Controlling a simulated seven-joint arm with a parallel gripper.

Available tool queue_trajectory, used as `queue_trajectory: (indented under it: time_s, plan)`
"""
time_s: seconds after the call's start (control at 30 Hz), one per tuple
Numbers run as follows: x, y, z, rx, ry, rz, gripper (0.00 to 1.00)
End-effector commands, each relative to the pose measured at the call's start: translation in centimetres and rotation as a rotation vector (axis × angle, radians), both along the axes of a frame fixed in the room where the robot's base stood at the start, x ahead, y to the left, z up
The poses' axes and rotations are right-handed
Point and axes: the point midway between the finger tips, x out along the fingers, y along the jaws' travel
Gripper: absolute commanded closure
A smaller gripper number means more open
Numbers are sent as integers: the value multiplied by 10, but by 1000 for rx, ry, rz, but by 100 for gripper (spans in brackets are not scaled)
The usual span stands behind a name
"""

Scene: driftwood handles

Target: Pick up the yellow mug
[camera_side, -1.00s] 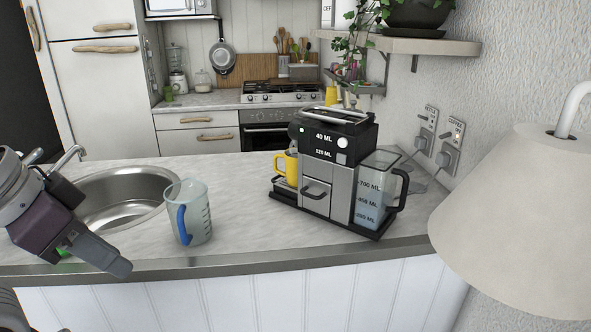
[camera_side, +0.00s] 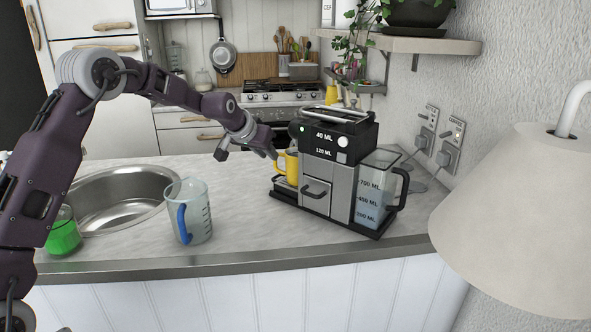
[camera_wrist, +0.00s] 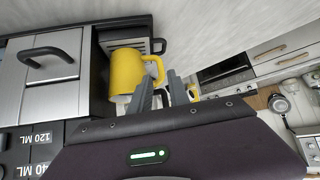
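The yellow mug (camera_side: 287,168) stands upright on the drip tray at the left side of the coffee machine (camera_side: 329,188). The machine partly hides it in the side view. In the wrist view the mug (camera_wrist: 124,72) is in front of my fingers, its handle pointing toward them. My gripper (camera_side: 246,158) is open and empty, above the counter just left of the mug. In the wrist view its grey fingertips (camera_wrist: 160,85) are apart, close to the mug's handle. I cannot tell whether they touch it.
A measuring jug with a blue handle (camera_side: 190,212) stands on the counter (camera_side: 235,225) near its front edge. A glass with green liquid (camera_side: 63,237) stands by the sink (camera_side: 120,195), partly behind my arm. A lamp (camera_side: 520,210) is at right.

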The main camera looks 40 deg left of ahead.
Motion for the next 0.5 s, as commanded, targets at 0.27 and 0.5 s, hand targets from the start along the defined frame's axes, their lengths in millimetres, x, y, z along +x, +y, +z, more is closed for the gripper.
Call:
queue_trajectory:
  time_s: [0.27,0.5]
  plan:
    - [32,9,-36,-1,3,-1,78]
    - [37,10,-40,-1,3,-1,78]
